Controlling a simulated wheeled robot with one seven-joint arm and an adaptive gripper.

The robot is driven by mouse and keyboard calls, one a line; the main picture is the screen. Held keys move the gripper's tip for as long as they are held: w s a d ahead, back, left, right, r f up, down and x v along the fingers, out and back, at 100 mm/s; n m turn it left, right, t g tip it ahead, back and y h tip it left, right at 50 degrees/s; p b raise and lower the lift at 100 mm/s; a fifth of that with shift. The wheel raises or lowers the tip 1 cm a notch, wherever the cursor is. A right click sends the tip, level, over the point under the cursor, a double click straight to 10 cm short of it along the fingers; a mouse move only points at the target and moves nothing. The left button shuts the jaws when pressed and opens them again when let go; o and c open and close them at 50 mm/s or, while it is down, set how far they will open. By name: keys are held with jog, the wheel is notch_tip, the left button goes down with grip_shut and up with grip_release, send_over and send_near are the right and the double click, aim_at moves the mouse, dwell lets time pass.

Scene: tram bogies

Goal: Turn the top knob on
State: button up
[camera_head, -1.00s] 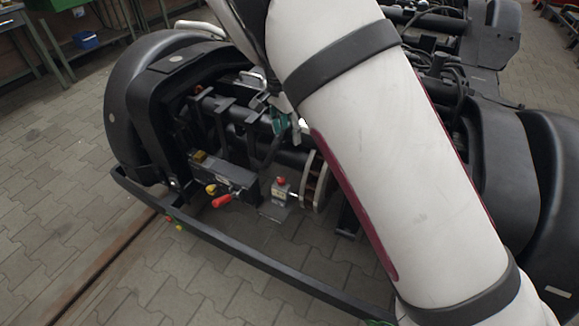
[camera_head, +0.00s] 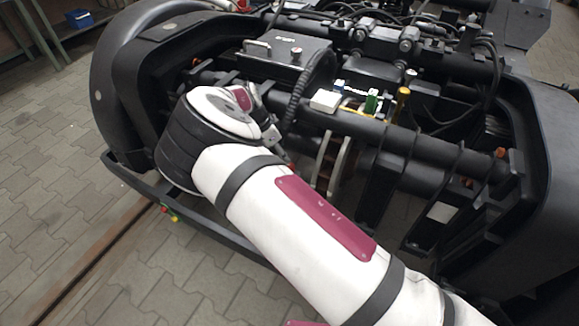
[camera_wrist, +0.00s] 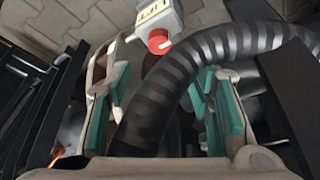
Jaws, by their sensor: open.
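In the head view my arm crosses the bogie's front-left part, and its wrist covers the place of the box with yellow and red knobs. That box and its top knob are hidden now. My gripper (camera_wrist: 163,78) shows in the wrist view with teal-padded fingers spread apart, left and right. A black ribbed hose (camera_wrist: 190,80) runs between and across the fingers; I cannot tell whether it touches them. A grey box (camera_wrist: 160,14) with a round red button (camera_wrist: 158,41) lies beyond the left fingertip. I cannot see the gripper holding anything.
The black bogie frame (camera_head: 300,200) surrounds the arm, with a dark fender (camera_head: 112,85) at left. A flat black box (camera_head: 285,55) and a yellow-capped post (camera_head: 403,92) are on top. A low black bar (camera_head: 215,235) runs in front. Paved floor (camera_head: 50,180) is clear at left.

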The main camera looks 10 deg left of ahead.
jog(key=b+x, duration=0.2)
jog(key=x, duration=0.6)
jog(key=shift+f+b, duration=0.2)
jog(key=shift+b, duration=0.2)
grip_shut()
